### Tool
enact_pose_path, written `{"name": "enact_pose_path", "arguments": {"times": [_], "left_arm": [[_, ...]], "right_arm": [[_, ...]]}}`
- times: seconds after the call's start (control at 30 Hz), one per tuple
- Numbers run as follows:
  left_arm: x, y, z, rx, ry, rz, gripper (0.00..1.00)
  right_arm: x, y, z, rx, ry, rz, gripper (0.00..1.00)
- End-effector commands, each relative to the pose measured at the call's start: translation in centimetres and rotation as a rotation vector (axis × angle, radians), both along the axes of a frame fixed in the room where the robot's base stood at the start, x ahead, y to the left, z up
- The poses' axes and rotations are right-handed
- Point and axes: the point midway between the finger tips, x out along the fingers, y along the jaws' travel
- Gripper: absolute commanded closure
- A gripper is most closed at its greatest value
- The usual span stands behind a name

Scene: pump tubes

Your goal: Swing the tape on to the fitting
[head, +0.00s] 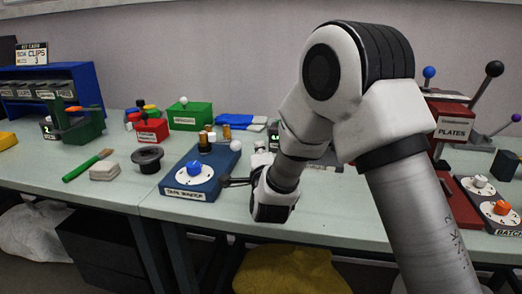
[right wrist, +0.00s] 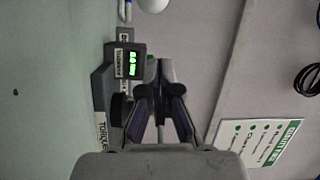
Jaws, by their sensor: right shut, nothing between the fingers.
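A blue box (head: 175,206) labelled "TAPE WINDER" stands near the table's front edge in the head view. A white dial with a blue knob (head: 194,168) sits on its top. Small brass-coloured and white cylinders (head: 204,143) stand at its back. I cannot tell which parts are the tape and the fitting. My right gripper (head: 227,182) is close to the box's right side; I cannot tell if it touches. In the right wrist view its fingers (right wrist: 160,85) are together and hold nothing. My left gripper is not in view.
A grey device with a green display (right wrist: 128,64) is beside my fingers in the right wrist view. A black spool (head: 148,159) and a green-handled brush (head: 88,166) lie left. A red press (head: 452,128) stands right.

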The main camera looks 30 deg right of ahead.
Motion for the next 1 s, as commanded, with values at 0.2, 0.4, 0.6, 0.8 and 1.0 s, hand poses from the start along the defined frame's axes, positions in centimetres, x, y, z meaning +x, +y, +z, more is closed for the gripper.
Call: {"name": "enact_pose_path", "arguments": {"times": [0.2, 0.4, 0.6, 0.8, 1.0], "left_arm": [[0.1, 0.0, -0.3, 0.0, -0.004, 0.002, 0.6], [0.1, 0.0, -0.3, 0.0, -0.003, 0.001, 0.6], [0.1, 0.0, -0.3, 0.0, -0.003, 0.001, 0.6], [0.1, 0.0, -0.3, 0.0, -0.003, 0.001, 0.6], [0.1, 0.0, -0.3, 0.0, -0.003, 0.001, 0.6]], "right_arm": [[-3.3, 4.1, -0.2, -0.008, -0.003, 0.003, 1.0], [-4.9, 5.9, -0.3, -0.003, -0.005, -0.003, 1.0], [-5.1, 6.0, -0.3, 0.001, -0.007, -0.005, 1.0], [-5.1, 6.0, -0.3, 0.001, -0.007, -0.005, 1.0], [-5.1, 6.0, -0.3, 0.001, -0.007, -0.005, 1.0]]}}
